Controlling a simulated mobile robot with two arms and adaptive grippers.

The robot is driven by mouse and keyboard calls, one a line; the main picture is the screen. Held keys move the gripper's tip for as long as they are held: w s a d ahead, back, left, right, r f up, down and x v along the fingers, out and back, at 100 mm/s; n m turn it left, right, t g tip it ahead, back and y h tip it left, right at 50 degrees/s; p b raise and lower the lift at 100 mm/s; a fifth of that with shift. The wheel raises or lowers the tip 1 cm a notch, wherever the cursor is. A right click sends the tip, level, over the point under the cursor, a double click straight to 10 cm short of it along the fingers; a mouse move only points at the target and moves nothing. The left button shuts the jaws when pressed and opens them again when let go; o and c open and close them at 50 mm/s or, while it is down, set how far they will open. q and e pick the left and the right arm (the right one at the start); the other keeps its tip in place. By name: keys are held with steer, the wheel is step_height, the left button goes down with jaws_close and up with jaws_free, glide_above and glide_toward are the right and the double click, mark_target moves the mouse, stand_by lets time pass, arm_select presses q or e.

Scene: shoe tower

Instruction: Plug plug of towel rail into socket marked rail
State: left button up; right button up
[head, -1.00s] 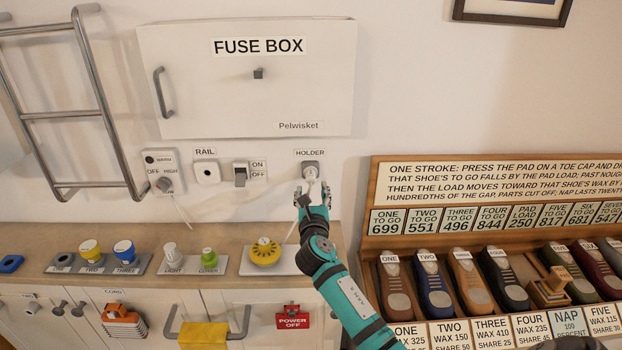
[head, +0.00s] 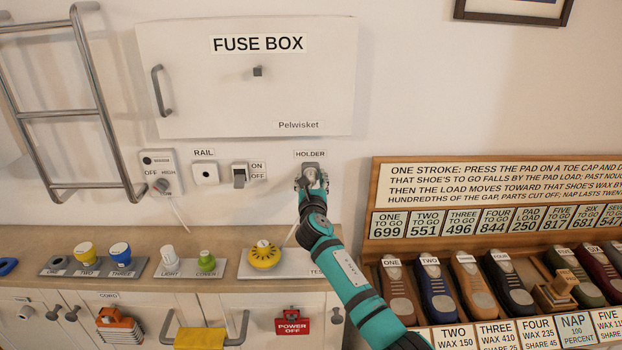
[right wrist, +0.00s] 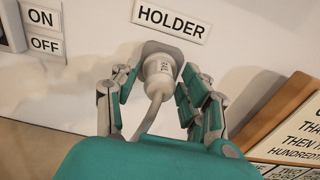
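The white plug (right wrist: 160,75), with small dark lettering I cannot read surely, sits at the socket plate under the HOLDER label (head: 310,154). A pale cord (right wrist: 150,118) runs down from it. My right gripper (head: 312,178) is at this plug; in the right wrist view its fingers (right wrist: 155,95) are spread on both sides, with a gap visible at the left. In the head view the gripper mostly hides the plug. The white socket marked RAIL (head: 206,173) is left of it and looks empty. The ladder-shaped towel rail (head: 92,95) hangs at the left. My left gripper is not in view.
An ON/OFF switch (head: 239,176) lies between the two sockets. The fuse box (head: 245,95) is above them, and a heat control box (head: 160,172) is at the left. Below are a counter (head: 215,240) with coloured knobs and, at the right, a shoe rack (head: 378,200).

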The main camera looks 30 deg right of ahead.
jaws_close()
steer(key=shift+s+a+p, duration=0.35)
steer(key=shift+s+p, duration=0.25)
steer(key=shift+p, duration=0.05)
stand_by(0.5)
steer(key=shift+p+v, duration=0.7)
steer(key=shift+v, duration=0.55)
